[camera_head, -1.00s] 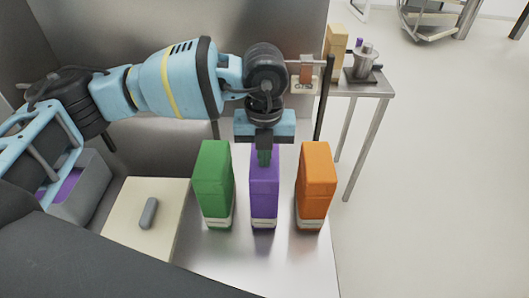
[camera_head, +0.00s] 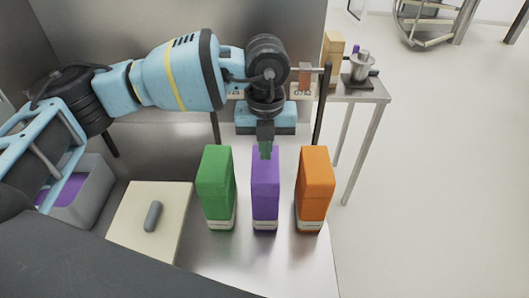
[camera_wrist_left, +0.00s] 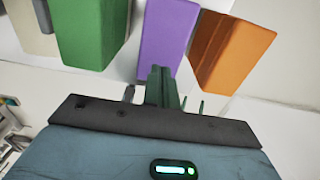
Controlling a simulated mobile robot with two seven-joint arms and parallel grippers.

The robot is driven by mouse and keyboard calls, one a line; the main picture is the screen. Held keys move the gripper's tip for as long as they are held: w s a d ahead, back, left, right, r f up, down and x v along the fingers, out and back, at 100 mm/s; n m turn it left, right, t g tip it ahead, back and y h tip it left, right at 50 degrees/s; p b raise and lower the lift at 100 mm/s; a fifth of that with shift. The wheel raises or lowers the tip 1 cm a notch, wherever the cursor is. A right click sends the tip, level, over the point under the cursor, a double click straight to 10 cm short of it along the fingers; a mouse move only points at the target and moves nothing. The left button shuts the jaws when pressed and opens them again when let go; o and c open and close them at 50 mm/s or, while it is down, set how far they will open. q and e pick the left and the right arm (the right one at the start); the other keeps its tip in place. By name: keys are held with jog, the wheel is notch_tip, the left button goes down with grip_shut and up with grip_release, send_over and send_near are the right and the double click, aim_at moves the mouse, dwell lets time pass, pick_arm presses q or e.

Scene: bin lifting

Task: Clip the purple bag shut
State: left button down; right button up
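The purple bag (camera_head: 265,195) stands upright on the metal table, between the green bag (camera_head: 217,190) and the orange bag (camera_head: 314,188). My left gripper (camera_head: 265,150) points down at the top of the purple bag, at its far edge in the head view. In the left wrist view the dark green fingers (camera_wrist_left: 160,86) are close together in front of the purple bag (camera_wrist_left: 166,40). I see no clear gap between them, and contact with the bag cannot be told. A grey oblong piece (camera_head: 153,216), possibly a clip, lies on a cream board. My right gripper is not in view.
The cream board (camera_head: 128,232) lies left of the bags. A grey bin (camera_head: 92,192) with purple inside is farther left. A dark upright post (camera_head: 319,110) stands behind the orange bag. A small side table (camera_head: 372,96) holds a tan bag (camera_head: 333,58) and a metal pot.

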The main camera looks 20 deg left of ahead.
pick_arm(q)
jog(key=shift+r, duration=1.8)
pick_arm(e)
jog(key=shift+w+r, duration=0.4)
